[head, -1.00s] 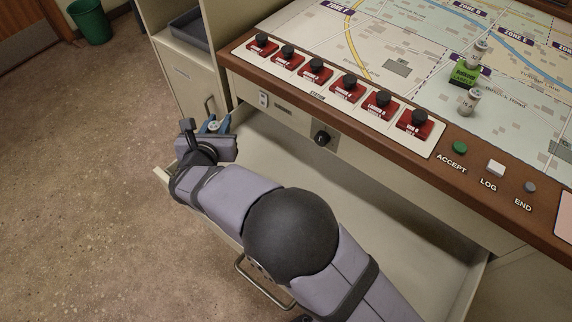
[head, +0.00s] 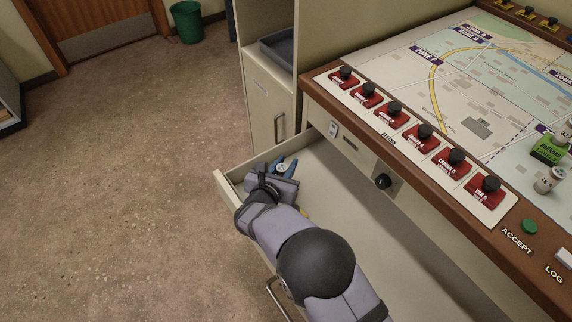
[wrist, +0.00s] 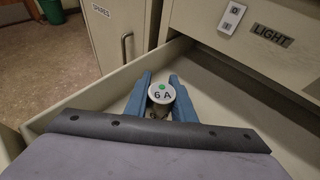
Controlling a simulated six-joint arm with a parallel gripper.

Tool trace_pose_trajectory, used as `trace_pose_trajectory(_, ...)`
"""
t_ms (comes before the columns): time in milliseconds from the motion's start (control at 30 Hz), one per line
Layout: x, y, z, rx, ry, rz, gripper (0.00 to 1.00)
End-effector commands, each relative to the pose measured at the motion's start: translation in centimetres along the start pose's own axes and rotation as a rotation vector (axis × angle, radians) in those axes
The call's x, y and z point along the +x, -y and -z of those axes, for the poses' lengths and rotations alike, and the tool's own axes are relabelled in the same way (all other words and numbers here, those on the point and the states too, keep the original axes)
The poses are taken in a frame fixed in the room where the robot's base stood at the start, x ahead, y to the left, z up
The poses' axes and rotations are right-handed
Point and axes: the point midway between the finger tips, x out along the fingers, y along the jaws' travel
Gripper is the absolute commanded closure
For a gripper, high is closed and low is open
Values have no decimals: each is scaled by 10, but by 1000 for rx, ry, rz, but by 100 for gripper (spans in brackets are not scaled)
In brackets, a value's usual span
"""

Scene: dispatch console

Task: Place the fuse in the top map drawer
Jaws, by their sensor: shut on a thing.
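The fuse (wrist: 161,93) is a small cylinder with a white cap marked "6 A" and a green dot. My gripper (wrist: 160,100) is shut on it, with blue fingers on both sides. In the head view the fuse (head: 281,169) sits between the fingertips of my gripper (head: 282,168), at the far-left end of the open drawer (head: 228,186). In the wrist view the drawer's walls (wrist: 95,98) surround the fingers. The fuse's lower part is mostly hidden, and I cannot tell whether it touches the drawer floor.
The drawer's floor is bare to the right. Above it, the console front carries a switch (wrist: 231,18) labelled LIGHT and a black knob (head: 383,181). A cabinet with a handle (head: 279,126) stands behind.

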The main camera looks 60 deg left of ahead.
Motion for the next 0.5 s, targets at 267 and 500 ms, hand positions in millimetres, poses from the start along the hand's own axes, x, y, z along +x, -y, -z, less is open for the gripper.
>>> trace_pose_trajectory(267,2,0,4,1,2,-1,100)
trace_pose_trajectory(500,4,0,8,1,2,0,100)
